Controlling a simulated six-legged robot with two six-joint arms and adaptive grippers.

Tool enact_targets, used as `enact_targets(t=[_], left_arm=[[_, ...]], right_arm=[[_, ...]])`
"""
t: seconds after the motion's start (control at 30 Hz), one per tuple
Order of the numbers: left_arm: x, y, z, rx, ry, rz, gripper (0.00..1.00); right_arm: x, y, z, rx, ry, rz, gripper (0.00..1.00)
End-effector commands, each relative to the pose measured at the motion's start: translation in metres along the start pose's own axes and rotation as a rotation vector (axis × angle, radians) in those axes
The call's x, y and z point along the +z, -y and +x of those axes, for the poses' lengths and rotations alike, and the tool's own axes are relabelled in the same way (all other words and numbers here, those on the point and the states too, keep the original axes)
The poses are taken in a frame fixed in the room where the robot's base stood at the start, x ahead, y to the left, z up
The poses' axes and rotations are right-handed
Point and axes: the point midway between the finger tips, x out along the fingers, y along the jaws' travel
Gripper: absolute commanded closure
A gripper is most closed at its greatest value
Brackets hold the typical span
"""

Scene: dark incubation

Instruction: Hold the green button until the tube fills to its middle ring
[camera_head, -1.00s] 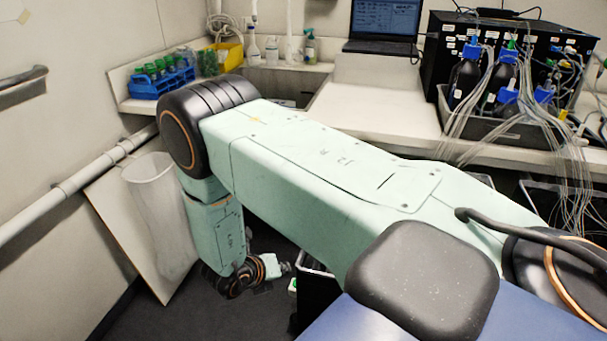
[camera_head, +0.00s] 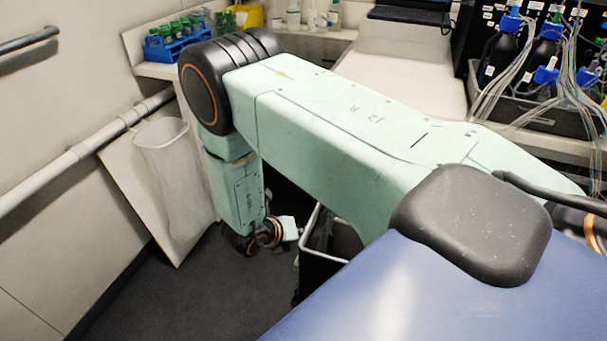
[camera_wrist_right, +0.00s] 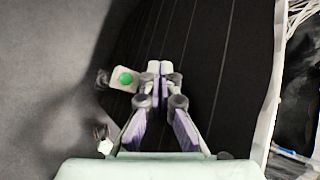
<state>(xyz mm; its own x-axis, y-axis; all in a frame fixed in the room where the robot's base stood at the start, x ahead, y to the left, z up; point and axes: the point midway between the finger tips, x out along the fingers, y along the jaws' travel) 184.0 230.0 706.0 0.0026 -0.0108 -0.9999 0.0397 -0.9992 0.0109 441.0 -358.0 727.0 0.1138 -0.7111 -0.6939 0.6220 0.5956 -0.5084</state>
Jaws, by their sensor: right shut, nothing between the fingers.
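In the right wrist view, a round green button (camera_wrist_right: 126,79) sits on a small pale box beside a dark ribbed surface. My right gripper (camera_wrist_right: 160,68) is shut and empty. Its fingertips show just right of the button and apart from it in the picture; the depth between them is unclear. In the head view, my right wrist hangs low near the floor, and the button is not visible there. I cannot pick out a tube with a middle ring in either view. My left gripper is not in view.
A black bin with a pale rim (camera_head: 325,262) stands close to my right wrist. A blue rack (camera_head: 178,45) and dark bottles (camera_head: 503,52) are on the bench. Dark floor at lower left is clear.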

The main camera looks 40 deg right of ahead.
Motion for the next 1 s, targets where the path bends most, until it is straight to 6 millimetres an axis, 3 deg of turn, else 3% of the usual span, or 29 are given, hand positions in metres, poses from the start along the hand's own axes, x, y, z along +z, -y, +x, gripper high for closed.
enact_targets(t=[0.37,1.0], left_arm=[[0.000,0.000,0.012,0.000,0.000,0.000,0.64],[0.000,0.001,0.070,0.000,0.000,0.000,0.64]], right_arm=[[-0.007,-0.006,0.011,0.000,0.000,0.000,1.00],[-0.042,-0.041,0.063,-0.001,0.000,0.001,1.00]])
